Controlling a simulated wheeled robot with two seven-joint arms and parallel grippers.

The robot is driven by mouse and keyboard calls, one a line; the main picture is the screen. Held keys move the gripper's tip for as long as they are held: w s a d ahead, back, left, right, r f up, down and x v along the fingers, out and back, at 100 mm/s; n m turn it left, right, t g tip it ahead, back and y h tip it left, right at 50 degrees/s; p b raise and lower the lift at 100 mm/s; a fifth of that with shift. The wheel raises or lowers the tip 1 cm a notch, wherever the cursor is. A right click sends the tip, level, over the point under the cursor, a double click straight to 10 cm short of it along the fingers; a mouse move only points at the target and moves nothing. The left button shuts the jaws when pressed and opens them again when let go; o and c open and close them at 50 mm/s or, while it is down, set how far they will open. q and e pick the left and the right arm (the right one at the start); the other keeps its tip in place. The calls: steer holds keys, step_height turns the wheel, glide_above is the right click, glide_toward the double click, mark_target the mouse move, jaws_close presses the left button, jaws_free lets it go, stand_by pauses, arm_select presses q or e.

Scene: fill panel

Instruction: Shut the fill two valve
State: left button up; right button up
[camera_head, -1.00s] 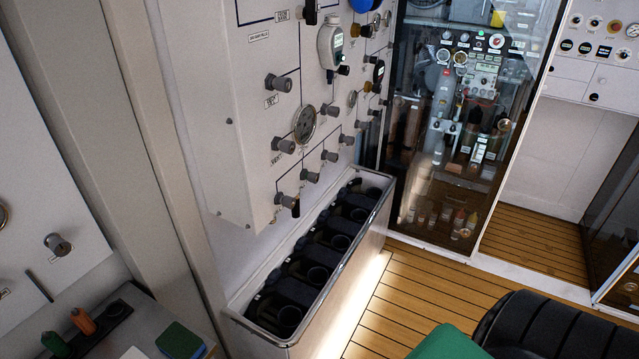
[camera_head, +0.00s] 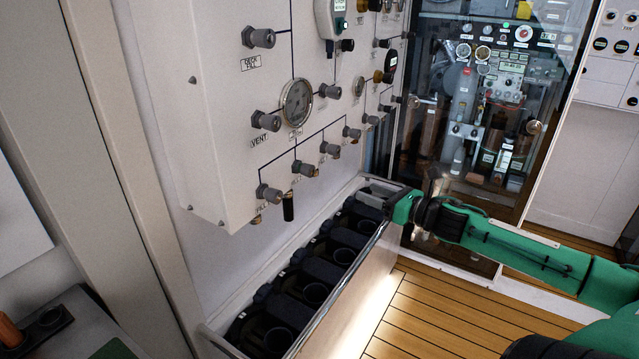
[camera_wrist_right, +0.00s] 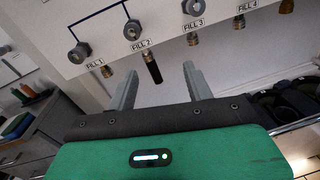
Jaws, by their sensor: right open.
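The fill two valve is a grey knob (camera_wrist_right: 133,30) above the FILL 2 label in the right wrist view. In the head view it is the second knob (camera_head: 303,168) in the panel's lower row. A black-ended fitting (camera_wrist_right: 152,68) hangs below it. My right gripper (camera_wrist_right: 160,72) is open and empty, its fingers pointing up at the panel. The fingertips are below the label row, apart from the knob, with the black fitting showing between them. In the head view the right gripper (camera_head: 378,192) is over the trough's far end. My left gripper is not in view.
The fill one knob (camera_wrist_right: 80,52) and fill three knob (camera_wrist_right: 193,6) flank the valve. A metal-rimmed trough (camera_head: 372,248) with black holders stands below the panel (camera_head: 225,130). A glass cabinet (camera_head: 420,150) stands behind my right arm. Wooden floor (camera_head: 425,315) is clear at the front.

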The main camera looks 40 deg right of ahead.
steer(key=a+r+n+y, duration=0.2)
steer(key=a+r+n, duration=0.1)
steer(key=a, duration=0.1)
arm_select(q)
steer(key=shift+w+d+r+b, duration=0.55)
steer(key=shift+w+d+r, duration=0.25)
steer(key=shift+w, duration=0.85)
arm_select(e)
glide_toward(312, 172)
steer(key=shift+w, duration=0.75)
steer(key=x, duration=0.1)
steer(key=p+x, duration=0.1)
steer(key=x, duration=0.1)
steer(key=shift+a+r, duration=0.2)
steer(key=shift+a, duration=0.2)
steer(key=shift+p+x, duration=0.6)
steer(key=shift+x, duration=0.6)
steer(key=shift+w, duration=0.3)
steer(key=shift+w+a+f+p, duration=0.1)
steer(key=shift+w+a+p, duration=0.2)
steer(key=shift+w, duration=0.2)
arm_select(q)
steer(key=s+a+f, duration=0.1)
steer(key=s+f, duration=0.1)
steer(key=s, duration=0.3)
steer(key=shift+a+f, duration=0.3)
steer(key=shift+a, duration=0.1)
arm_select(e)
steer(key=shift+w+a+f, duration=0.1)
steer(key=shift+w, duration=0.15)
